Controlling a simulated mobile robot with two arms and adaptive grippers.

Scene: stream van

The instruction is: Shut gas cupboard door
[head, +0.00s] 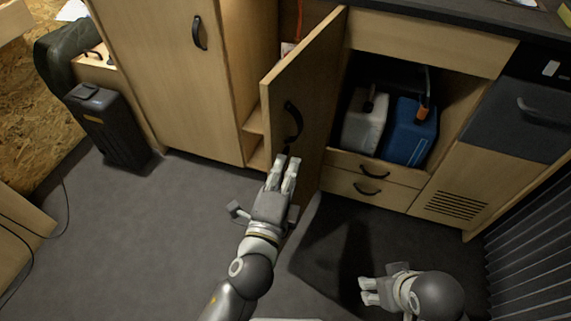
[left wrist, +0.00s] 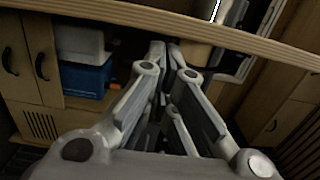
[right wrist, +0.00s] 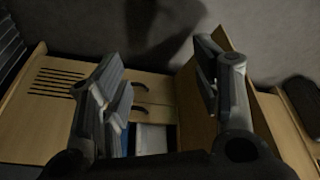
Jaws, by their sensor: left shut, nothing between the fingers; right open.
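The gas cupboard door (head: 305,85) is a light wooden panel standing open in the head view, swung out from the cabinet front. My right gripper (head: 366,290) is open and empty, low over the floor at right. It also shows in the right wrist view (right wrist: 168,65), with the door panel (right wrist: 194,105) beyond.
Left of the door is a partly visible opening with a shelf (head: 254,122). A closed tall cupboard (head: 175,60) stands further left. Right of the door, an open compartment holds a white canister (head: 363,125) and a blue canister (head: 408,135), above drawers (head: 372,187). The grey floor (head: 130,235) is clear at left.

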